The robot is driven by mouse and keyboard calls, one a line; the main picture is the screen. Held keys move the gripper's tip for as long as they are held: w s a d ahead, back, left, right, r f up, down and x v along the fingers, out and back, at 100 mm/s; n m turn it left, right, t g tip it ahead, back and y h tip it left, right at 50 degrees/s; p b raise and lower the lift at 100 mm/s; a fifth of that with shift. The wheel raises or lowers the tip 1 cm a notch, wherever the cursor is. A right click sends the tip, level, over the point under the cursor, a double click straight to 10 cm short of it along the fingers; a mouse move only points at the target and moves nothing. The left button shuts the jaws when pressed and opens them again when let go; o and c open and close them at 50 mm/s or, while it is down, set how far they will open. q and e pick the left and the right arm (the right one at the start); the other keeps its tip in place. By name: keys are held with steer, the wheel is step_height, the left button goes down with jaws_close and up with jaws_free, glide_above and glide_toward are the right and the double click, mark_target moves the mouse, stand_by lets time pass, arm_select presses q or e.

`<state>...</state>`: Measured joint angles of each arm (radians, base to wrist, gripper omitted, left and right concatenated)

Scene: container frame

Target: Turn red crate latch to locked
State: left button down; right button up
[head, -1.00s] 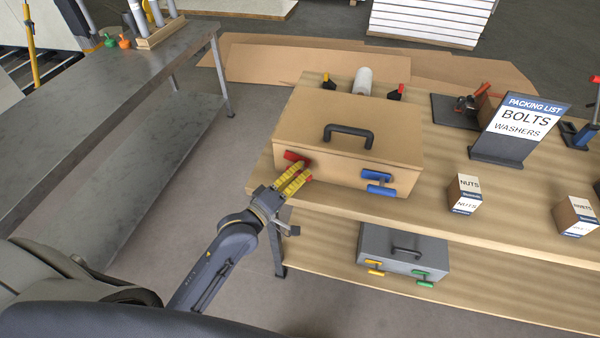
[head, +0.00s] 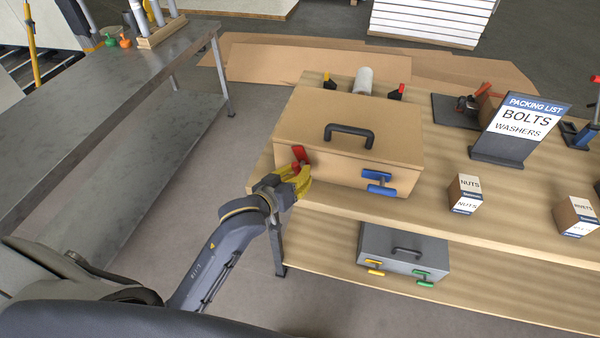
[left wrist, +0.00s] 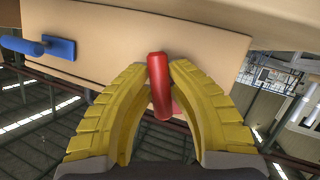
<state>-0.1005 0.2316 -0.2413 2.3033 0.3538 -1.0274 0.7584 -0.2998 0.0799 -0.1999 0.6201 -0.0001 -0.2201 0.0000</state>
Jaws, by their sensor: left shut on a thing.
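The tan crate (head: 345,130) with a black top handle sits on the wooden bench. Its red latch (head: 299,154) is on the left of the front face and its handle stands roughly upright, slightly tilted, in the head view. My left gripper (head: 298,170), with yellow fingers, is shut on the red latch. In the left wrist view the red latch (left wrist: 160,85) lies between the two yellow finger pads (left wrist: 160,70). The lower part of the latch is partly hidden by the fingers in the head view. My right gripper is not in view.
A blue latch (head: 379,182) is on the right of the same crate face. A grey case (head: 403,250) with yellow and green latches sits on the lower shelf. Small boxes (head: 464,193) and a packing list sign (head: 520,125) stand to the right.

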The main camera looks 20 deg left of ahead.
arm_select(q)
steer(key=shift+m+g+y, duration=0.3)
steer(key=shift+m+y, duration=0.5)
steer(key=shift+m, duration=0.4)
steer(key=shift+a, duration=0.1)
steer(key=shift+f, duration=0.1)
steer(key=c, duration=1.3)
jaws_free()
steer(key=shift+r, duration=5.05)
